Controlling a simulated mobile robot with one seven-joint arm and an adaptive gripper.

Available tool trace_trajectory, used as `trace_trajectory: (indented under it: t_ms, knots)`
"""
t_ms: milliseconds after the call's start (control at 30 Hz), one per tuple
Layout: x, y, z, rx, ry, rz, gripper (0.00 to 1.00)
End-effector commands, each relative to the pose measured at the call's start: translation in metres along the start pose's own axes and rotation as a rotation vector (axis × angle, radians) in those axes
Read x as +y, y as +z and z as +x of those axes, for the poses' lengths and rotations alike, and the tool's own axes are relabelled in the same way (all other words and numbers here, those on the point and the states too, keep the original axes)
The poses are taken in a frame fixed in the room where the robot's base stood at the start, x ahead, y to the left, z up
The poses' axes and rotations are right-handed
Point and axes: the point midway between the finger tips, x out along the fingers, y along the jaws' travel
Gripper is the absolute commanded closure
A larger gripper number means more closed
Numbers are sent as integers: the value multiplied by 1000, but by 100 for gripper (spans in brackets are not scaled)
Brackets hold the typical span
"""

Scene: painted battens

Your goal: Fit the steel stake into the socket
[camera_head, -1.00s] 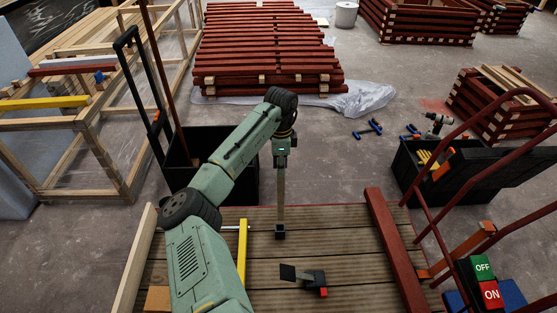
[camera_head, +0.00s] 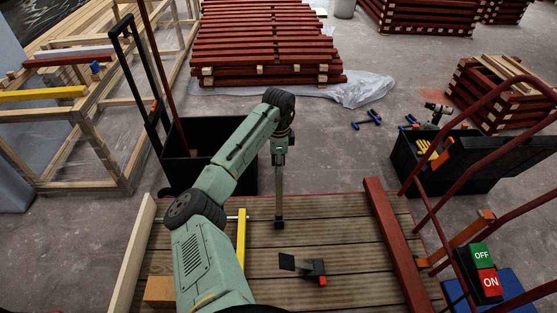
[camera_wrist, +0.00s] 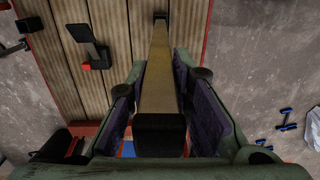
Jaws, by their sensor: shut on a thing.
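The steel stake (camera_head: 279,190) is a long, square, dull metal bar. It stands about upright in my gripper (camera_head: 280,152), over the back part of the plank deck (camera_head: 345,255). In the wrist view my gripper (camera_wrist: 158,85) has its padded fingers on both sides of the stake (camera_wrist: 157,75), whose near end has a black cap. A small black square piece, seemingly the socket (camera_wrist: 160,16), shows at the stake's far end; the head view also shows it (camera_head: 279,224). I cannot tell whether the stake's end is inside it or only at it.
A black bracket with a red end (camera_head: 303,268) lies on the deck, right of the stake. A yellow bar (camera_head: 241,240) is left of it. A red batten (camera_head: 395,245) edges the deck's right side. A black bin (camera_head: 210,160) stands behind.

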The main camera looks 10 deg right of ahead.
Motion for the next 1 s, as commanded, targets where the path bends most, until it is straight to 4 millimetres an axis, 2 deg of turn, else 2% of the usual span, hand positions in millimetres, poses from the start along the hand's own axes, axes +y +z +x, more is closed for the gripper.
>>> trace_trajectory:
  t_ms: [100, 233, 1000]
  knots:
    - [0, 0, 10, 1, -1, 0, 100]
    - [-1, 0, 15, 0, -2, 0, 100]
    - [0, -1, 15, 1, 0, 0, 100]
